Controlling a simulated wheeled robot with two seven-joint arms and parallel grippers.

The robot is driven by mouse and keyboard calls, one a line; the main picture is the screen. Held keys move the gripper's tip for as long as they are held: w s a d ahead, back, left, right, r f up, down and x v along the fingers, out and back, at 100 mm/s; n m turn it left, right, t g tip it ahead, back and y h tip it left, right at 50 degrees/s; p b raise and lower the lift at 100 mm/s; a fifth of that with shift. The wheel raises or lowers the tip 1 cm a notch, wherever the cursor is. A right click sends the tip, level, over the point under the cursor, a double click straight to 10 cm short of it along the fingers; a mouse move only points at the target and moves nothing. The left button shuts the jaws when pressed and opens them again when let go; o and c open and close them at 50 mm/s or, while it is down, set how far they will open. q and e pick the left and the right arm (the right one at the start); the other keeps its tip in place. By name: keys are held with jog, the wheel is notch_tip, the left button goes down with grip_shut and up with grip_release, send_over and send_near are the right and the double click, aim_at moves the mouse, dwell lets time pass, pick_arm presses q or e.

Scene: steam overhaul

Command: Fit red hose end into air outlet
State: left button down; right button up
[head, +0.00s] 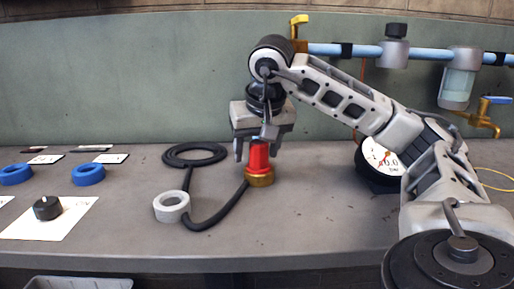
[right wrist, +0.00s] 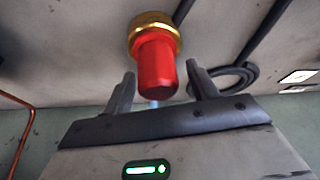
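The red hose end (head: 258,158) stands upright on the grey bench, with a brass collar (head: 260,179) at its base and a black hose running from it. My right gripper (head: 257,150) is above it, pointing down, with its fingers around the upper red part. In the right wrist view the red hose end (right wrist: 157,65) shows between the open fingers (right wrist: 162,80), with a gap on each side. I cannot tell which fitting is the air outlet; a brass tap with a blue handle (head: 488,114) is on the right. My left gripper is out of view.
The black hose (head: 214,220) loops on the bench beside a white ring (head: 171,207) and a coil (head: 194,155). Blue rings (head: 88,174) and a black knob (head: 47,208) lie left. A pressure gauge (head: 381,160) and blue pipe (head: 365,50) are right. The front middle bench is clear.

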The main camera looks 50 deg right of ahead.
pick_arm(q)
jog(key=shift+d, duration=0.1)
pick_arm(e)
jog(key=shift+s+a+r+p, duration=0.1)
jog(key=shift+r+p, duration=0.2)
jog(key=shift+r, duration=0.35)
pick_arm(q)
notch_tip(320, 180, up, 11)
jog(key=p, duration=1)
pick_arm(e)
jog(key=v, duration=1.4)
jog(key=shift+s+r, duration=0.2)
jog(key=shift+r, duration=0.05)
